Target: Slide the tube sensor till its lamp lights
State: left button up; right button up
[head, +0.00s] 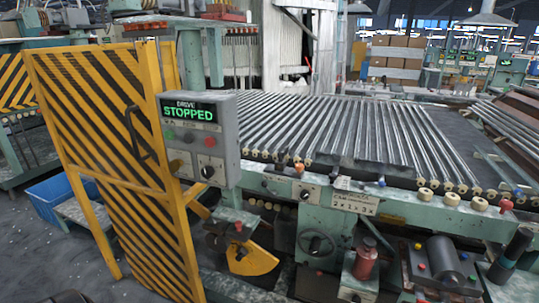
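A row of glass tubes (335,125) lies side by side across the green machine. Along its front rail (400,208) sit small fittings: an orange-red knob (299,168), a red knob (505,205), a blue knob (381,182) and pale rollers (452,199). I cannot tell which of these, if any, is the tube sensor, and no lit sensor lamp can be made out. A grey drive box (225,150) shows "DRIVE STOPPED" in green on its display (190,112). Neither of my grippers is in view.
A yellow-and-black striped gate (105,130) stands upright at the left, beside the drive box. A blue crate (50,200) is behind it. A red bottle (366,262) and a dark motor (445,262) sit low at the front right. Grey floor shows at lower left.

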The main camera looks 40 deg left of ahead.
aim_at(281, 164)
jog(key=u, duration=0.45)
jog(key=k, duration=0.4)
jog(key=u, duration=0.5)
jog(key=i, duration=0.45)
